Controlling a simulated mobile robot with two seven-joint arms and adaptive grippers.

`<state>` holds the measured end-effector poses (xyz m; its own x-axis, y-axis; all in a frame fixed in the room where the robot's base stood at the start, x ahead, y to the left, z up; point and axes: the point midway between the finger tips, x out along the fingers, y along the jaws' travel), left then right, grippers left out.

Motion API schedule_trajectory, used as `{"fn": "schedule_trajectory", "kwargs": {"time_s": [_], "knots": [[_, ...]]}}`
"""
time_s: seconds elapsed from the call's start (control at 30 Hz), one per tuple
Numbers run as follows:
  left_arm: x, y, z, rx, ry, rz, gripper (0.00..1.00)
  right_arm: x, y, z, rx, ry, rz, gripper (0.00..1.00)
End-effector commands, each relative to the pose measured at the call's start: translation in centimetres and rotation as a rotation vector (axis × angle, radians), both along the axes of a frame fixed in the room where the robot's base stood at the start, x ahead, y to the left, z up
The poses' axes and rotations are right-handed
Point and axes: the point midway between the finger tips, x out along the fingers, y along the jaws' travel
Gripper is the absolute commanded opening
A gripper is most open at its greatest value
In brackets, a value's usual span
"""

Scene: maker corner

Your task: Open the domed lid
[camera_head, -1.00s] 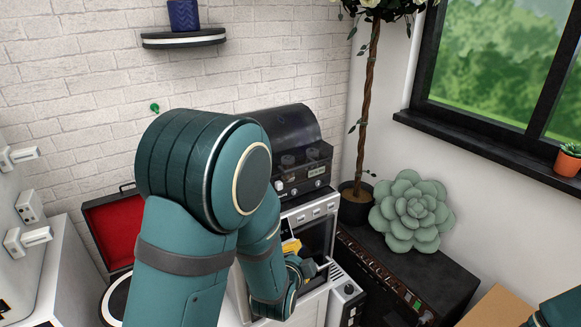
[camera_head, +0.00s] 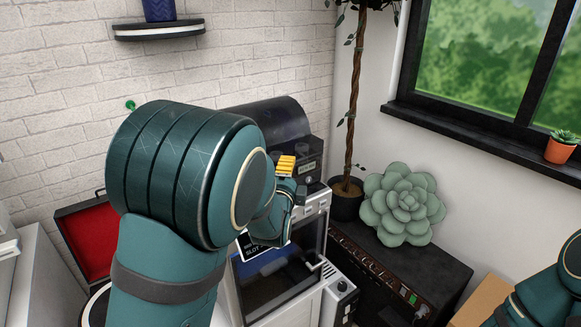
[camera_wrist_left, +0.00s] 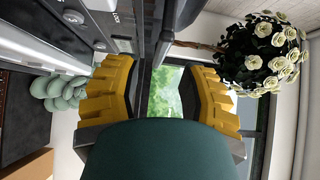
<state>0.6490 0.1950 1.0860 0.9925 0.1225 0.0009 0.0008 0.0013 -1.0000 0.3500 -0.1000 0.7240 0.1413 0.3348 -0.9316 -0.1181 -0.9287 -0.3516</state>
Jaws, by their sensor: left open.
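The domed lid (camera_head: 268,118) is dark and curved. It sits down over the black machine (camera_head: 312,168) in the head view, on top of a white cabinet. My left arm hides the machine's left and front. My left gripper has yellow fingers (camera_head: 286,166) at the machine's front, just below the lid. In the left wrist view my left gripper (camera_wrist_left: 158,90) is open, its two yellow fingers apart, with a dark edge of the machine (camera_wrist_left: 150,50) between and beyond them. I cannot tell whether a finger touches it. Part of my right arm shows at the lower right; its gripper is out of view.
A potted tree (camera_head: 347,200) and a green succulent (camera_head: 402,205) stand right of the machine, the succulent on a black cabinet (camera_head: 440,270). An open red-lined case (camera_head: 88,235) lies at left. A glass-fronted oven (camera_head: 280,275) is below the machine. A wall shelf (camera_head: 160,31) is above.

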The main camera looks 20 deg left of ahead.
Motion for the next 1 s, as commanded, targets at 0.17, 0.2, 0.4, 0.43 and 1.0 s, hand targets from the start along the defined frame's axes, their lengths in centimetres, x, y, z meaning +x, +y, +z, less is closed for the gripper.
{"fn": "schedule_trajectory", "kwargs": {"time_s": [0.17, 0.2, 0.4, 0.43, 1.0], "knots": [[2.9, 0.4, -0.1, 0.000, -0.001, 0.002, 0.41, 0.1, 0.0, -0.4, 0.000, -0.002, -0.001, 0.47], [3.3, 0.5, -0.1, 0.000, 0.000, 0.001, 0.41, 0.1, 0.0, -0.5, 0.000, -0.003, 0.000, 0.47], [4.5, 0.6, 0.0, -0.001, 0.000, 0.000, 0.41, 0.1, 0.0, -0.6, 0.000, -0.003, 0.000, 0.47], [4.6, 0.6, 0.0, -0.001, 0.001, 0.000, 0.41, 0.1, 0.0, -0.6, 0.000, -0.003, 0.000, 0.47], [4.7, 0.6, 0.0, -0.001, 0.000, 0.000, 0.00, 0.1, 0.0, -0.6, 0.000, -0.003, 0.000, 0.47]]}}
